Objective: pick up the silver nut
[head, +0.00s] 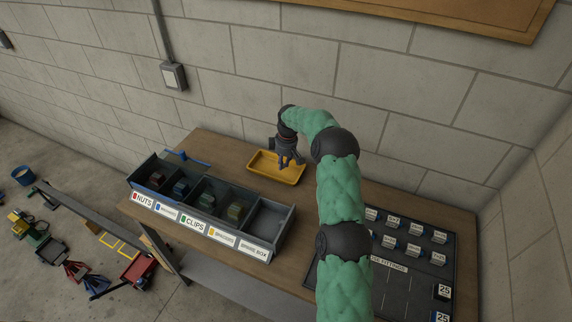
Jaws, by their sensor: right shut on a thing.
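My right gripper (287,161) points down at the yellow tray (262,170) on the wooden bench. It is at the tray's right part, in or just above it. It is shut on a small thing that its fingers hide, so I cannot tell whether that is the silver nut. I see no silver nut elsewhere in the tray or on the bench. My left gripper is not in view.
A divided bin (215,232) with labels such as NUTS and CLIPS stands left of the tray; its right compartment looks empty. A dark board (395,279) with labelled fittings lies at right. A block wall (270,62) stands behind the bench.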

